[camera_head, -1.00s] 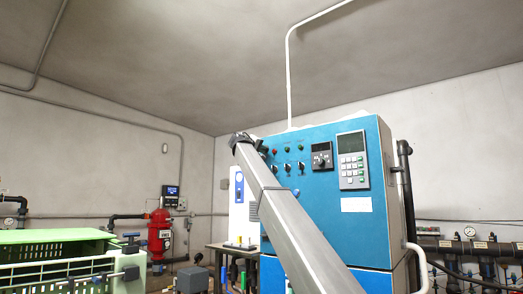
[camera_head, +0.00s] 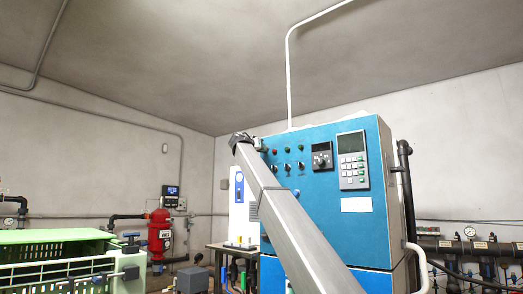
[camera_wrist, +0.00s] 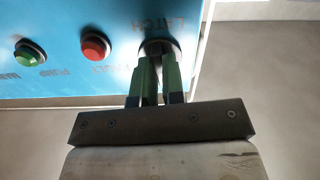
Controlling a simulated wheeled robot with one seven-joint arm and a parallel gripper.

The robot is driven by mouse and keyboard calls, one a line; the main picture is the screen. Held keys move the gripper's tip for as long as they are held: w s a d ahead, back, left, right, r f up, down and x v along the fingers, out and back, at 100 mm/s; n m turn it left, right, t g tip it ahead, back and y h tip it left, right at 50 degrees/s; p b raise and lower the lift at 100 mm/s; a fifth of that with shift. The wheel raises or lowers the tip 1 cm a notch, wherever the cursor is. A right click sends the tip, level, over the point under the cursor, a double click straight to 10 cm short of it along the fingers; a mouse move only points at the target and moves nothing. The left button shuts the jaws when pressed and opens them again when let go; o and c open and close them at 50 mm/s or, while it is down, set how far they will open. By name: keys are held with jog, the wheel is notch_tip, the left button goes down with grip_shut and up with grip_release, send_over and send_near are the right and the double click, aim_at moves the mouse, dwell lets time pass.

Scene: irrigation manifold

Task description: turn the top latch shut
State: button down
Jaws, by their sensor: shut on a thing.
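The top latch (camera_wrist: 159,45) is a dark round knob with a pale ring on the blue panel, under the printed word LATCH. It is at the top middle of the wrist view. My gripper (camera_wrist: 158,62) has its two green fingers closed on the latch from either side. The fingers hide most of the knob, so its exact angle is hard to read. In the head view my gripper (camera_head: 260,144) is at the upper left edge of the blue cabinet (camera_head: 320,215), and the latch is hidden behind it.
A red button (camera_wrist: 95,46) and a green button (camera_wrist: 29,53) sit on the panel beside the latch. The panel's edge is close by the latch. A keypad (camera_head: 353,160) is further right on the cabinet. A green crate (camera_head: 60,236) stands at lower left.

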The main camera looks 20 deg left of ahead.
jog(key=shift+m, duration=0.6)
jog(key=c, duration=1.2)
grip_release()
jog(key=v, duration=1)
jog(key=shift+s+a, duration=0.1)
jog(key=shift+s, duration=0.25)
